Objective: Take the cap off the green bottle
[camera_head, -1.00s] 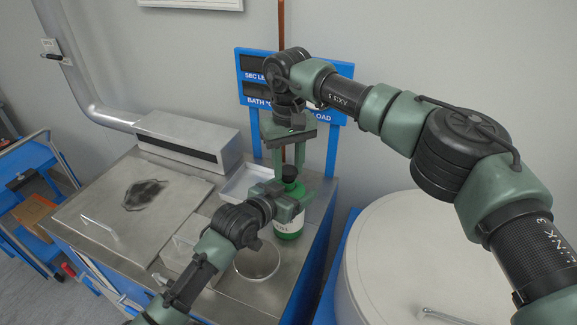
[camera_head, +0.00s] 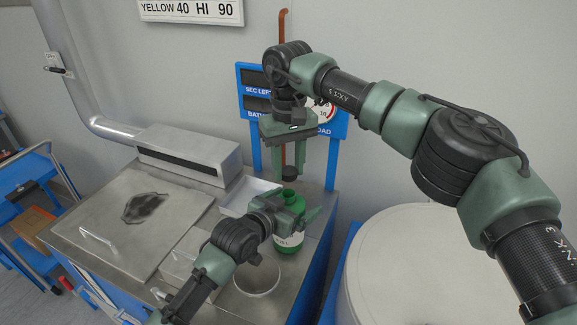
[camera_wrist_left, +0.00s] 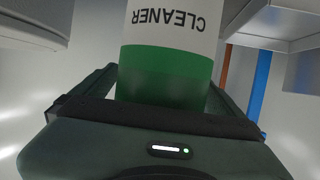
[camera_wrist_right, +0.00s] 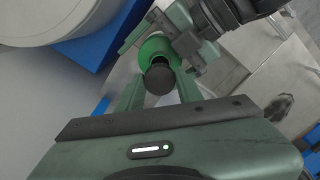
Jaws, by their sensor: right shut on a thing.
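The green bottle (camera_head: 288,243) with a white label stands upright on the steel worktop. Its "CLEANER" label also shows in the left wrist view (camera_wrist_left: 170,30). My left gripper (camera_head: 303,212) has its fingers on either side of the bottle's upper body; whether they press on it is unclear. My right gripper (camera_head: 290,172) points down from above and is shut on the black cap (camera_head: 289,173). The cap is just above the bottle's green neck, with a small gap showing. In the right wrist view, the cap (camera_wrist_right: 159,80) is between the fingertips, with the bottle (camera_wrist_right: 158,50) beyond.
A round glass dish (camera_head: 257,278) lies in front of the bottle. A shallow tray (camera_head: 240,198) is behind it to the left. A blue display panel (camera_head: 252,92) stands behind my right gripper. A large white drum (camera_head: 420,265) is at the right.

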